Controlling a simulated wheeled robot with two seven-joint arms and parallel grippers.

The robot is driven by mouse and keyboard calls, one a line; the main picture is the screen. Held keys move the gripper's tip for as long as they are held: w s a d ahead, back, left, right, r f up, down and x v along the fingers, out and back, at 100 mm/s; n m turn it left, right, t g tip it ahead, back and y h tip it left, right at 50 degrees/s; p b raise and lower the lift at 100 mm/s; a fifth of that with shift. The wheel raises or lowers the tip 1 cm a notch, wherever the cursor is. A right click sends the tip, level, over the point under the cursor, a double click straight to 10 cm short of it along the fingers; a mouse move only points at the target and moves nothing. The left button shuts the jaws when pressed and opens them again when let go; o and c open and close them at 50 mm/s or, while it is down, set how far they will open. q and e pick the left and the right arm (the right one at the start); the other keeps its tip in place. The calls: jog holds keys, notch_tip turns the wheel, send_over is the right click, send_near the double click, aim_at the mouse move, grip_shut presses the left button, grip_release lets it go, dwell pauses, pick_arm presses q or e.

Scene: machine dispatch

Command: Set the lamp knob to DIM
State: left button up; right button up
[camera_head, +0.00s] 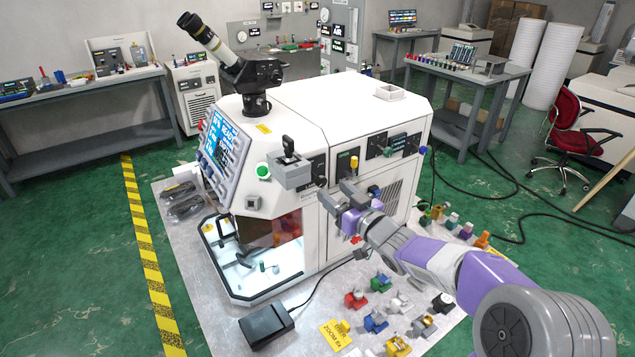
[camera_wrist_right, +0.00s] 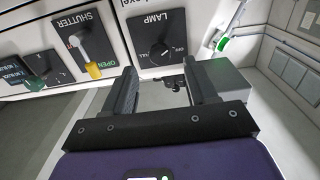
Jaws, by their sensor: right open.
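The lamp knob (camera_wrist_right: 158,51) is a small dark knob on a black panel labelled LAMP, just beyond my fingers in the right wrist view. Small position marks surround it, but I cannot tell which one it points at. In the head view the lamp panel (camera_head: 318,166) is on the white machine's side, near its front corner. My right gripper (camera_head: 338,195) is open and empty in front of that side, below the panel. In the right wrist view its two fingers (camera_wrist_right: 164,87) stand apart, with no contact with the knob visible. My left gripper is not in view.
The shutter lever with a yellow tip (camera_wrist_right: 93,70) sits beside the lamp panel. A grey joystick box (camera_head: 291,174) sticks out at the machine's corner. More knobs (camera_head: 380,146) line the side. Several coloured small parts (camera_head: 375,320) lie on the base plate below.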

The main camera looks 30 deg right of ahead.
aim_at(323, 183)
jog(key=w, duration=0.6)
jog(key=shift+w+a+f, duration=0.1)
jog(key=shift+w+a, duration=0.2)
jog(key=c, duration=1.1)
jog(key=shift+o, duration=0.2)
jog(key=shift+f+n+b, duration=0.15)
jog(key=shift+n+b, duration=0.75)
jog(key=shift+b, duration=0.15)
jog(key=n+b, duration=0.5)
jog(key=n, duration=0.1)
jog(key=shift+n, duration=0.4)
jog(key=shift+d+n+b, duration=0.1)
jog(key=shift+n+b, duration=0.65)
jog(key=shift+n, duration=0.75)
jog(key=o, duration=1.1)
jog(key=shift+c, duration=0.2)
